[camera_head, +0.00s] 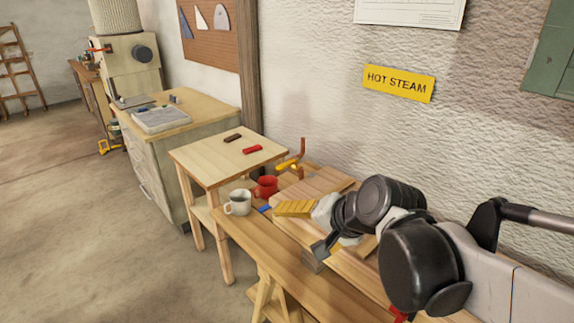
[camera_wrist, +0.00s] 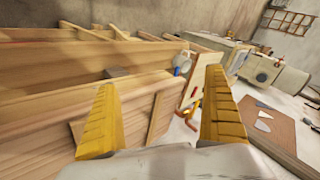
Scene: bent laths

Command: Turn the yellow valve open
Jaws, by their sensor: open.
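The yellow valve (camera_head: 288,162) is a small yellow handle on a bent copper pipe (camera_head: 301,147), close to the wall behind the workbench. In the wrist view a small orange-copper piece of the pipe (camera_wrist: 194,118) shows near the inner side of the right finger; the handle is hard to make out there. My gripper (camera_head: 280,208) has yellow ribbed fingers and is over the bench, in front of and below the valve in the head view. In the wrist view my gripper (camera_wrist: 160,88) is open, its fingers wide apart with nothing held between them. It appears clear of the valve.
A white mug (camera_head: 238,203) and a red mug (camera_head: 266,187) stand near the bench's left end. A small wooden table (camera_head: 208,159) beside it bears a brown block (camera_head: 232,138) and a red block (camera_head: 253,149). Boards lie on the workbench (camera_head: 262,243). A "HOT STEAM" sign (camera_head: 399,83) is on the wall.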

